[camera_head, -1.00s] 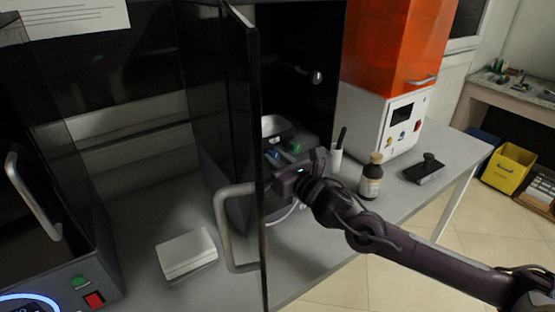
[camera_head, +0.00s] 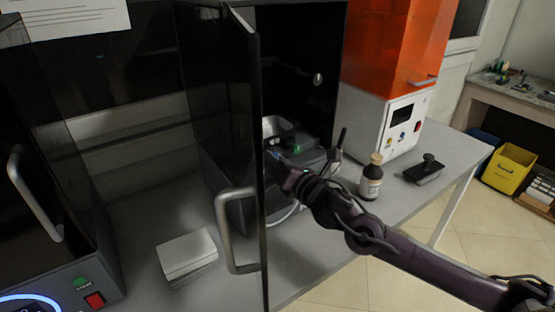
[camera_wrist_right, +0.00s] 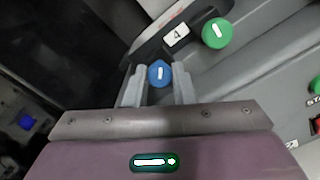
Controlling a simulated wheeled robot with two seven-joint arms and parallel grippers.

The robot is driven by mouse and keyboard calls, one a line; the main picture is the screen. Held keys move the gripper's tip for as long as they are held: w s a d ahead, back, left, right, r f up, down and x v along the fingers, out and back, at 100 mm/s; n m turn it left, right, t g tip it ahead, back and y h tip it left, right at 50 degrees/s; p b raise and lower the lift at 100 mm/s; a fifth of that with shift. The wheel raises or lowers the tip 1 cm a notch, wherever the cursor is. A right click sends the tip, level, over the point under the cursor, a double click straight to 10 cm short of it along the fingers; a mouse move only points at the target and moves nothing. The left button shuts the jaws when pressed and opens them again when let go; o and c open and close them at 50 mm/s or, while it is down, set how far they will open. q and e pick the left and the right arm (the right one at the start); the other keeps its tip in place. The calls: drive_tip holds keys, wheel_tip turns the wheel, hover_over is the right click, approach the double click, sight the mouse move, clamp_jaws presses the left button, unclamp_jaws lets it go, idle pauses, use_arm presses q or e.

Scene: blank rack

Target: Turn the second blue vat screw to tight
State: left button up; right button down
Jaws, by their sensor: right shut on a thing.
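In the right wrist view a round blue screw (camera_wrist_right: 158,73) with a white line on its head sits between the two fingertips of my right gripper (camera_wrist_right: 159,84). The fingers are shut on it. The white line runs nearly straight up and down in that view. In the head view my right gripper (camera_head: 281,161) reaches past the open door's edge to the printer's vat; the blue screw is mostly hidden there. A green screw (camera_wrist_right: 217,33) with a white line sits at upper right in the wrist view, beside a label "4" (camera_wrist_right: 177,36). My left gripper is not in view.
A dark open door (camera_head: 245,130) with a metal handle (camera_head: 222,225) stands just left of my right gripper. A white box (camera_head: 187,253) lies left of the door.

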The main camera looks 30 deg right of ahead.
drive_tip(key=m, duration=0.3)
drive_tip(key=shift+p, duration=0.35)
drive_tip(key=m+p, duration=0.1)
drive_tip(key=m, duration=0.2)
drive_tip(key=shift+r+m, duration=0.1)
drive_tip(key=shift+m, duration=0.2)
drive_tip(key=m+p, duration=0.2)
drive_tip(key=m, duration=0.1)
drive_tip(key=m+p, duration=0.2)
drive_tip(key=m, duration=0.2)
drive_tip(key=shift+p, duration=0.3)
drive_tip(key=m+p, duration=0.4)
drive_tip(key=m, duration=0.2)
drive_tip(key=shift+r+m, duration=0.1)
drive_tip(key=shift+m, duration=0.2)
drive_tip(key=m+p, duration=0.2)
drive_tip(key=m, duration=0.1)
drive_tip(key=shift+m, duration=0.4)
drive_tip(key=shift+f+m+p, duration=0.2)
drive_tip(key=shift+m+p, duration=0.25)
drive_tip(key=shift+m, duration=0.35)
